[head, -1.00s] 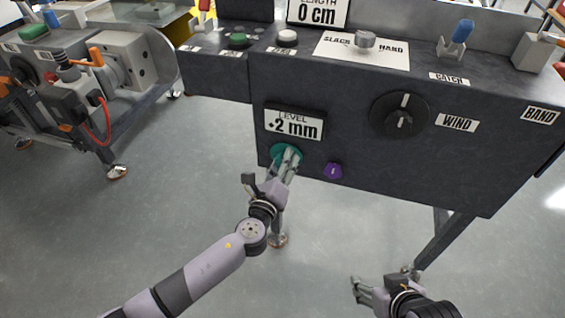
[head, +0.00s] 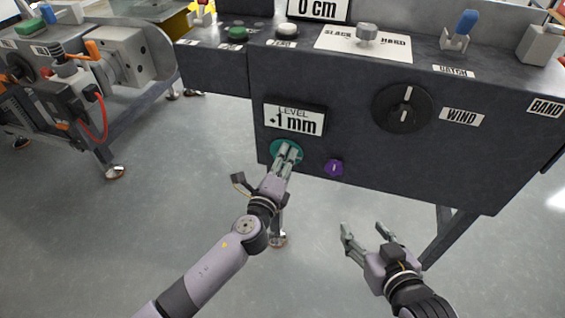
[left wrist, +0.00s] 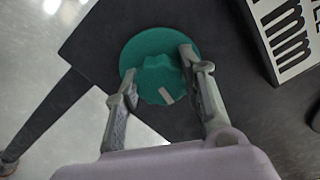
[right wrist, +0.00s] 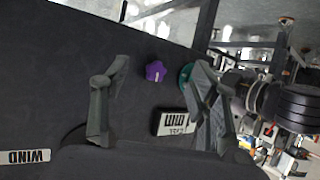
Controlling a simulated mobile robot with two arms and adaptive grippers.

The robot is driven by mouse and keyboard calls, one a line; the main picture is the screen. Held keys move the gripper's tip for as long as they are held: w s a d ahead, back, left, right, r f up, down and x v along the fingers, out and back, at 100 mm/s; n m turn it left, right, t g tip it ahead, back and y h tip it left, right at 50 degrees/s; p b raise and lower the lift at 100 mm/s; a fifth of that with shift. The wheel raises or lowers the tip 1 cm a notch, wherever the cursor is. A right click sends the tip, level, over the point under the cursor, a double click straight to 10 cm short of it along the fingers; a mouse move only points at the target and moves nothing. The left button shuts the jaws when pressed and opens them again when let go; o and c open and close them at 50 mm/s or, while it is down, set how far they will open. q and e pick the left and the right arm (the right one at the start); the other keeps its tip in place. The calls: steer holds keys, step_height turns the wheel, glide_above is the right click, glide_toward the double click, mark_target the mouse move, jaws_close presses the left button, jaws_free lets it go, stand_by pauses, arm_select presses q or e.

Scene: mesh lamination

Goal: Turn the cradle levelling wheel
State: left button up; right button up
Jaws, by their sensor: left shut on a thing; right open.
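The green levelling wheel (head: 286,151) is on the front face of the dark console, under the level display (head: 295,118), which reads 1 mm with a small mark before it. My left gripper (head: 288,157) is at the wheel, shut on its raised grip. In the left wrist view the wheel (left wrist: 158,62) shows a pale mark at its lower edge, with one finger on each side of the grip. My right gripper (head: 364,228) is open and empty, below and in front of the console. The wheel also shows partly behind a finger in the right wrist view (right wrist: 185,77).
A purple knob (head: 334,168) sits just right of the wheel. A large black WIND dial (head: 403,108) is further right. Buttons and switches line the console top. Another machine (head: 120,60) stands at the left. The floor below is mostly clear.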

arm_select(q)
steer(key=n+b, duration=0.1)
steer(key=n, duration=0.2)
steer(key=shift+f+n, duration=0.15)
steer(key=shift+n, duration=4.15)
arm_select(e)
steer(key=shift+w+a+r+t+y, duration=0.2)
steer(key=shift+w+r+t, duration=0.25)
steer(key=shift+r, duration=0.35)
steer(key=shift+w+a+r+t+y, duration=0.15)
steer(key=shift+w+a+r+t, duration=0.15)
steer(key=shift+r+t, duration=0.35)
steer(key=shift+w+a+r+t+y, duration=0.15)
steer(key=shift+w+r+t, duration=0.25)
steer(key=shift+r, duration=0.5)
arm_select(q)
steer(key=o, duration=1.2)
